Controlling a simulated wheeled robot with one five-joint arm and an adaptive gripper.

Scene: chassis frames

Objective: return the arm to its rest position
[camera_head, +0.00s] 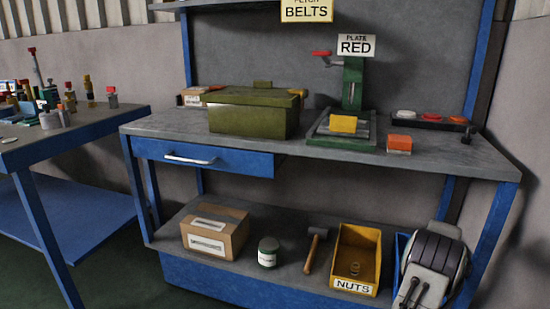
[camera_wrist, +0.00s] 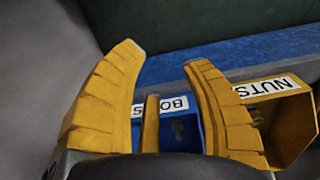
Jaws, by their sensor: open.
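My gripper (camera_wrist: 167,57) shows in the wrist view with its yellow ribbed fingers spread apart and nothing between them. Beyond the fingers are a blue bin (camera_wrist: 182,130) with a partly hidden label and a yellow bin (camera_wrist: 290,125) labelled NUTS. In the head view, a grey and black part of my arm (camera_head: 437,262) is at the lower right, in front of the blue bin (camera_head: 401,245) and beside the yellow bin (camera_head: 371,245). The fingers are hidden in the head view.
A workbench (camera_head: 330,160) carries a green box (camera_head: 250,115), a green press stand (camera_head: 352,85) with a yellow block (camera_head: 343,124), and an orange block (camera_head: 399,143). The lower shelf holds a carton (camera_head: 215,230), a can (camera_head: 268,252) and a hammer (camera_head: 314,248). A blue table (camera_head: 60,140) stands left.

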